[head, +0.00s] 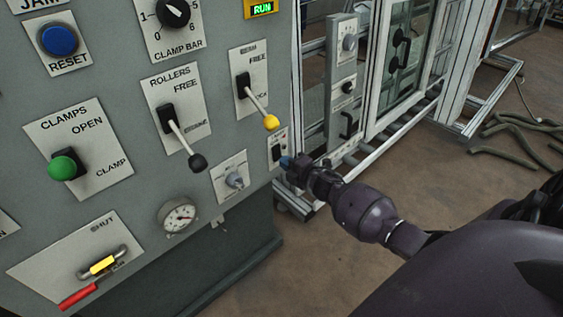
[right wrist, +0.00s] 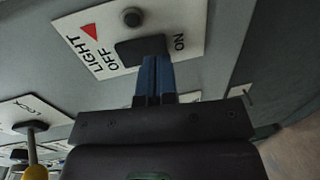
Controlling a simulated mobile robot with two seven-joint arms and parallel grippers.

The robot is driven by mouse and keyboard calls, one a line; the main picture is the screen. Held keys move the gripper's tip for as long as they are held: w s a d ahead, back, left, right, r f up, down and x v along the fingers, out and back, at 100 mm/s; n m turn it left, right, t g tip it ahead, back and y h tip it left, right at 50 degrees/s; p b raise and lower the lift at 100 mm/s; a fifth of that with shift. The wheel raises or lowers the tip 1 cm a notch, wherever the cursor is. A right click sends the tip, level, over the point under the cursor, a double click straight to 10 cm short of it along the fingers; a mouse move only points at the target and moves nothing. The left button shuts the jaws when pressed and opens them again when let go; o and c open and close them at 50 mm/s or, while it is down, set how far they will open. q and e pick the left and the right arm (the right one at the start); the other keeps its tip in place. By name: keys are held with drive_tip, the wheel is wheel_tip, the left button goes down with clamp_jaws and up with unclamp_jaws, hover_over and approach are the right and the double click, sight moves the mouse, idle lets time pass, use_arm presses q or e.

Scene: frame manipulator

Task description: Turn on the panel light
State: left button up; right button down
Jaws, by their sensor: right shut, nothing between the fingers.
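The light plate (right wrist: 92,45) shows in the right wrist view with the words LIGHT, OFF and ON, a red triangle and a black switch (right wrist: 135,48). In the head view the plate (head: 284,137) is at the lower right edge of the grey panel. My right gripper (right wrist: 153,68) is shut and empty. Its blue fingertips are at the ON side of the black switch and overlap its edge in the picture; I cannot tell if they touch it. In the head view the right gripper (head: 285,162) reaches the plate from the right. The left gripper is out of view.
Above the plate, a yellow-tipped lever (head: 270,122) sticks out close to my gripper. A grey knob (head: 235,180) and a black-tipped lever (head: 197,162) are to the left. A framed glass door (head: 398,50) stands behind. The floor at right is open, with hoses (head: 525,135).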

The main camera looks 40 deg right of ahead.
drive_tip(key=shift+w, duration=0.7)
drive_tip(key=shift+w+a+b, duration=0.15)
drive_tip(key=shift+w+b, duration=0.05)
drive_tip(key=shift+b, duration=0.4)
